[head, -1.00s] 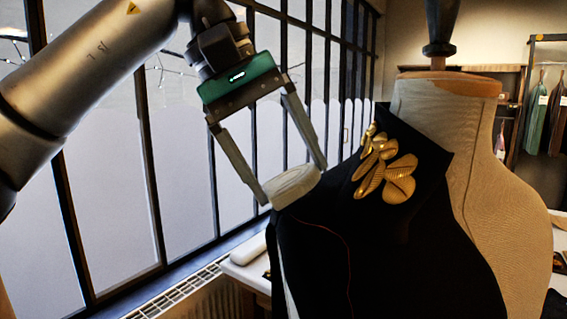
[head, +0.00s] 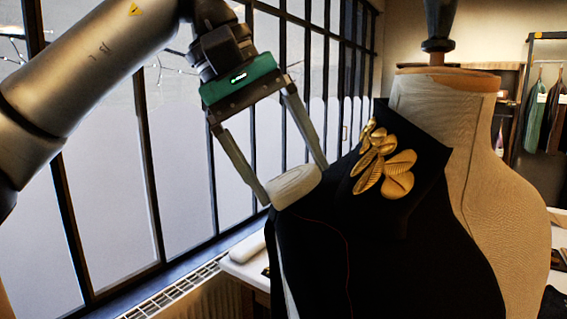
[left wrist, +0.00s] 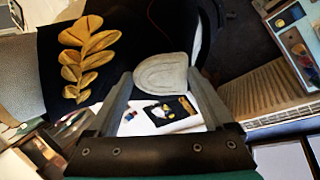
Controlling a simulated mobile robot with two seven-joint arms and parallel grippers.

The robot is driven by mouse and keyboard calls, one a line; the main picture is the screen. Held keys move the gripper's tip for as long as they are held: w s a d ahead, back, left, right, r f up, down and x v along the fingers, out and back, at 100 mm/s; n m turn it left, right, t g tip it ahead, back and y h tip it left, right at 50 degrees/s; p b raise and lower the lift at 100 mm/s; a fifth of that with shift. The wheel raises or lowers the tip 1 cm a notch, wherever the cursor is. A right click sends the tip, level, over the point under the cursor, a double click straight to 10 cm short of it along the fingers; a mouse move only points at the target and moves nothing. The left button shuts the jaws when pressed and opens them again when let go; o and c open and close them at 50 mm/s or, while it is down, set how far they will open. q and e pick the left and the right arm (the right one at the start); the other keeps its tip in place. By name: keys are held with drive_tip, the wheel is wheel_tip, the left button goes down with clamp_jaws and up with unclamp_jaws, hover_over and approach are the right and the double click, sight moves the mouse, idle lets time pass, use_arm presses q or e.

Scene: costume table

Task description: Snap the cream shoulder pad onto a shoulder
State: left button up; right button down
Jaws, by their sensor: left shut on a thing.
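The cream shoulder pad (head: 295,186) sits at the shoulder of the dress form (head: 462,130), at the left end of the black garment (head: 385,240). My left gripper (head: 296,180) is shut on the pad, with one finger at each side of it. In the left wrist view the pad (left wrist: 163,72) shows as a pale rounded shape between the fingers, against the black cloth. The pad appears to touch the shoulder, but I cannot tell whether it is fastened. My right gripper is not in view.
A gold leaf ornament (head: 385,165) lies on the garment close to the pad's right. A window with dark bars (head: 190,150) stands behind my left arm. A white table (head: 245,262) with small items is below. Clothes hang on a rack (head: 545,38) at the far right.

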use_arm(q)
drive_tip(key=shift+d+f, duration=0.15)
drive_tip(key=shift+f, duration=0.15)
drive_tip(key=o, duration=1)
drive_tip(key=p+v, duration=0.6)
drive_tip(key=v, duration=0.2)
idle(0.5)
